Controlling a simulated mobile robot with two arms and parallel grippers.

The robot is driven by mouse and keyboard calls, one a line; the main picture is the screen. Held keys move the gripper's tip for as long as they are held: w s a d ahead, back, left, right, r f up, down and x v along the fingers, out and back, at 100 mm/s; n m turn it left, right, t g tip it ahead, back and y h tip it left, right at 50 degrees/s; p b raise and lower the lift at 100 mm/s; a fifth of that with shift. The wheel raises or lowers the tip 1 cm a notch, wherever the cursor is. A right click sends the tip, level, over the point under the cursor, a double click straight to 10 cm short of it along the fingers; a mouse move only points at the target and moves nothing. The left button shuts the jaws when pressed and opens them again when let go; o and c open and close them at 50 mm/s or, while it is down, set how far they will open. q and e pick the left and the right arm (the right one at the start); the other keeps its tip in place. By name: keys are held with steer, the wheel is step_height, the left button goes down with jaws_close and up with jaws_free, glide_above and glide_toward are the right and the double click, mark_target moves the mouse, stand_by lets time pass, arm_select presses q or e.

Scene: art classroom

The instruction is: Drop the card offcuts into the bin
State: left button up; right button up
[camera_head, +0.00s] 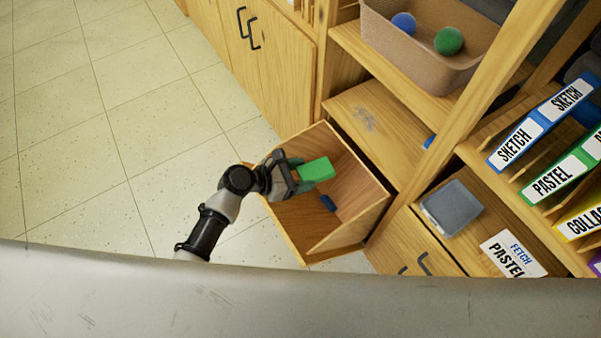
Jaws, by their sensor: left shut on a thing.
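A green block-like piece (317,170), which looks like a card offcut, is in my left gripper (294,174). The gripper is shut on it, above the open top of a wooden box (363,215) that looks like the bin. A bit of orange shows between the jaws; I cannot tell whether it is card or part of the gripper. A small blue piece (327,203) lies inside the wooden box. The jaws hide part of the green piece and part of the box's inside. My right gripper is not in view.
Wooden shelves (375,125) stand right behind the box. They hold a brown tub (430,55) with a blue and a green ball, a grey lidded container (452,208) and labelled folders (540,125). Open tiled floor (110,120) lies to the left.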

arm_select(q)
steer(key=o, duration=1)
steer(key=shift+a, duration=0.1)
steer(key=v, duration=1)
steer(key=shift+s+a+r+p, duration=0.1)
steer(key=shift+s+a+p, duration=0.1)
steer(key=shift+a+p, duration=0.1)
